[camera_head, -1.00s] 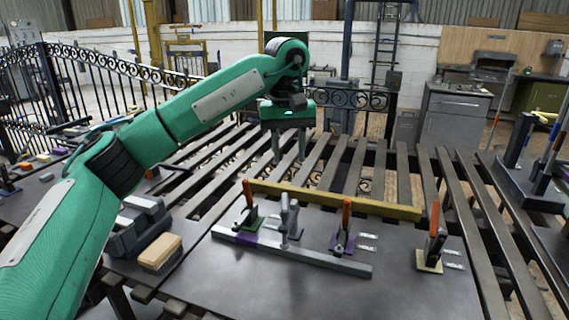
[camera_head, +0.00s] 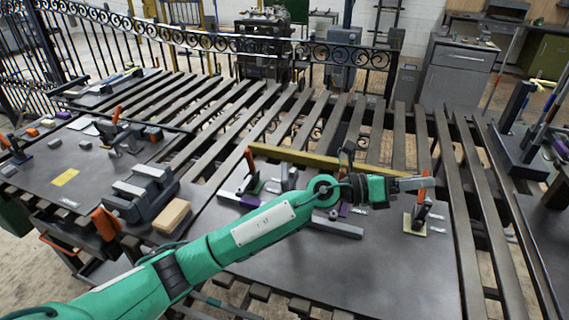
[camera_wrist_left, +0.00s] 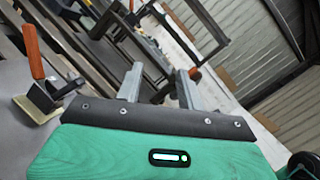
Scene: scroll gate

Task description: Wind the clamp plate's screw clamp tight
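The dark clamp plate (camera_head: 330,262) carries several clamps and a grey bar (camera_head: 337,228) with purple parts. A grey upright clamp (camera_head: 288,178), apparently the screw clamp, stands beside the bar and is partly hidden by my left arm. My left gripper (camera_head: 418,183) is at the yellow-based clamp in the head view. The left wrist view shows its two fingers (camera_wrist_left: 159,82) apart and empty, with the orange-handled clamp (camera_wrist_left: 35,75) to the left. My right gripper is not seen.
A yellow bar (camera_head: 310,160) lies along the plate's back edge. Slatted bench beams (camera_head: 455,190) run behind and to the right. A grey vise (camera_head: 140,190) and a tan block (camera_head: 171,215) sit at left. The plate's front is fairly clear.

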